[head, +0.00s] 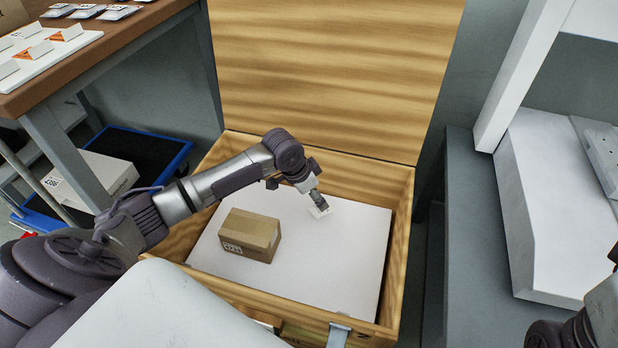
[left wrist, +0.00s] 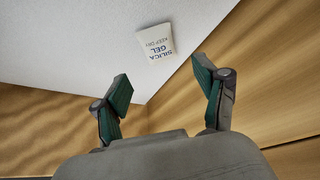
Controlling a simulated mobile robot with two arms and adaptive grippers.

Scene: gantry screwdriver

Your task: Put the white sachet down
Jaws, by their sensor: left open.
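The white sachet (left wrist: 156,42), printed "SILICA GEL", lies flat on the white surface (left wrist: 75,45) inside the wooden crate, near the crate wall. In the head view the sachet (head: 320,211) shows small, just below my left gripper (head: 317,199). In the left wrist view my left gripper (left wrist: 165,88) is open, its two green-padded fingers apart with nothing between them. The sachet is beyond the fingertips and apart from them. The jaws of my right gripper are out of view.
The open wooden crate (head: 402,215) has its lid (head: 335,70) raised at the back. A brown cardboard box (head: 250,235) sits on the white surface to the left of the sachet. A workbench (head: 120,40) stands at the left, and a grey table (head: 480,230) at the right.

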